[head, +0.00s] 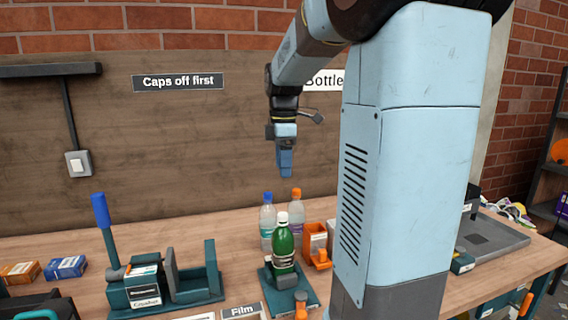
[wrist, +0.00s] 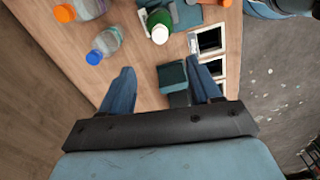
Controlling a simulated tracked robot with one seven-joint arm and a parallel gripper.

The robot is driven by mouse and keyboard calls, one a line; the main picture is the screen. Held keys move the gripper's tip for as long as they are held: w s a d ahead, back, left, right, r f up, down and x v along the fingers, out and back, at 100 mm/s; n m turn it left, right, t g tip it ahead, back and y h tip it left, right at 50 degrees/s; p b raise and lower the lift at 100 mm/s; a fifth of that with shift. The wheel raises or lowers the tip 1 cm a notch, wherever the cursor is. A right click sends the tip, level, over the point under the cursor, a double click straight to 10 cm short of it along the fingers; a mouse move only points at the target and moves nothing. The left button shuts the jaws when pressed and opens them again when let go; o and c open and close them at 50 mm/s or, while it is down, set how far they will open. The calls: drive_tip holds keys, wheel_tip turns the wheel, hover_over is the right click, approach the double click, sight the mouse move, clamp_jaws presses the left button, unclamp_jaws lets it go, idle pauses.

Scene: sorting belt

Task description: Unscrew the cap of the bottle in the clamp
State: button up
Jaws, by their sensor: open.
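The green bottle (head: 283,247) stands upright in the teal clamp (head: 309,296) on the bench, with its white cap (head: 282,217) on. In the wrist view the white cap (wrist: 160,34) is seen from above, beyond the fingertips, with the clamp (wrist: 186,14) around it. My gripper (head: 285,170) hangs pointing down, well above the bench and behind the bottle in the head view. In the wrist view my gripper (wrist: 160,66) has its two blue fingers spread with nothing held between them.
Clear bottles with a blue cap (head: 267,196) and an orange cap (head: 296,193) stand behind the green one. An orange holder (head: 318,255) is at their right. A teal press with a blue lever (head: 101,210) stands left. Small boxes (head: 65,267) lie far left.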

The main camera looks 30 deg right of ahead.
sight(284, 214)
wheel_tip(284, 214, down, 14)
drive_tip(key=m, duration=1.1)
drive_tip(key=shift+s+r+m, duration=0.1)
drive_tip(key=shift+s+m, duration=0.05)
drive_tip(key=shift+m, duration=0.25)
drive_tip(key=c, duration=1.1)
drive_tip(key=shift+n, duration=2.6)
drive_tip(key=shift+c, duration=0.2)
drive_tip(key=shift+n, duration=0.9)
